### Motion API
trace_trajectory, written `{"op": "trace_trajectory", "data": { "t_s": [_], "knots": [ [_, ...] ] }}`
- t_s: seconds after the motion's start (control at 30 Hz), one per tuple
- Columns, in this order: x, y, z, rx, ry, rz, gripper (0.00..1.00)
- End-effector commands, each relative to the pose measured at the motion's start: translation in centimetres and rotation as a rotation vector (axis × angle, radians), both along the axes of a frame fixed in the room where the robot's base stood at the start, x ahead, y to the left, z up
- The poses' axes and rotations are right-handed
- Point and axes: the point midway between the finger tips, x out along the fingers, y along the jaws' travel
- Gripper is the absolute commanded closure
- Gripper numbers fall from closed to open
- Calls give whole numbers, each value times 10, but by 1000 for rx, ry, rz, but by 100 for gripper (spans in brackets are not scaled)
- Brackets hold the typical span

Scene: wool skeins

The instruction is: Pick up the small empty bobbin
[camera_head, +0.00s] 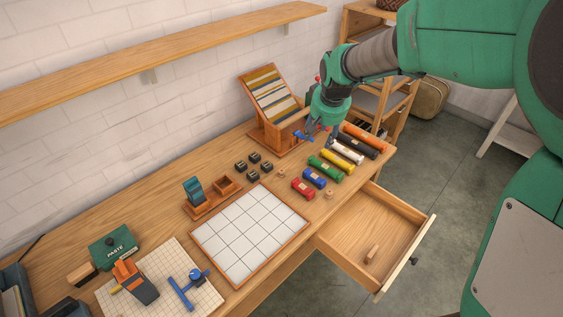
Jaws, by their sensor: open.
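Two small tan wooden pieces that look like bare bobbins lie on the table: one small bobbin (281,173) left of the skeins and another (329,194) at the front edge beside the blue skein. A longer wooden piece (371,254) lies in the open drawer; it is too small to tell whether it is a bobbin. My gripper (318,138) is open and points down above the back of the table, between the sloped rack and the skeins. It is apart from all these wooden pieces. I see nothing between its fingers.
Several coloured skeins (324,169) lie in a slanting row at the table's right end. A sloped rack (272,118) stands behind. The drawer (354,233) juts out at the front. Small black blocks (254,158) and a white gridded board (249,236) lie to the left.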

Motion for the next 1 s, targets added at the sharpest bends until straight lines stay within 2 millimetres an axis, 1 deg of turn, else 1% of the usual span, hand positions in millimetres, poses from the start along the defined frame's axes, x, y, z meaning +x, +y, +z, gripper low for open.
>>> {"op": "trace_trajectory", "data": {
  "t_s": [0.03, 0.2, 0.37, 0.5, 0.7, 1.0],
  "knots": [
    [11, 5, -7, -1, 9, 4, 52],
    [46, 20, -33, -3, 21, 16, 52],
    [76, 35, -60, -5, 33, 28, 52],
    [100, 48, -89, -7, 45, 38, 52],
    [130, 67, -133, -9, 59, 53, 52],
    [164, 95, -205, -14, 82, 73, 52]
  ]
}}
